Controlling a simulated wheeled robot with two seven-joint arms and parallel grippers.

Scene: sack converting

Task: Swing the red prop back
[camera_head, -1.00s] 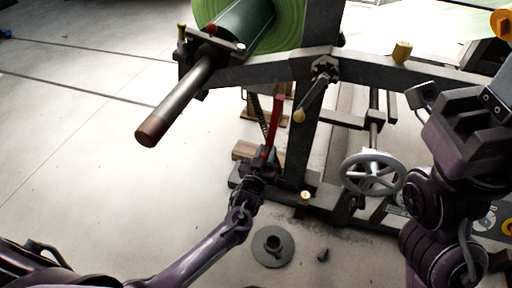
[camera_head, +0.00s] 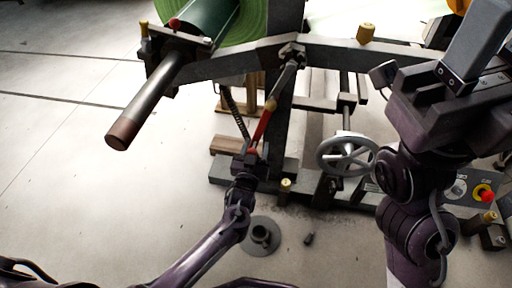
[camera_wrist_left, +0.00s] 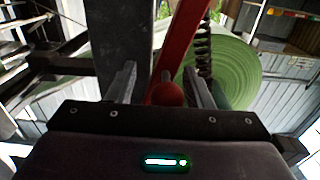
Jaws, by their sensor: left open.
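The red prop (camera_head: 262,127) is a slim red bar beside the dark upright of the roll stand, leaning with its top to the right. My left gripper (camera_head: 251,158) is at the prop's lower end, low by the stand's foot. Contact cannot be told. My right arm shows at the right, but its fingertips do not.
A green roll (camera_head: 255,22) sits on the stand, with a shaft (camera_head: 145,105) jutting left. A brass-tipped lever (camera_head: 284,78) hangs above the prop. A handwheel (camera_head: 347,155) is to the right. A round grey flanged piece (camera_head: 260,236) lies on the floor. Floor at left is clear.

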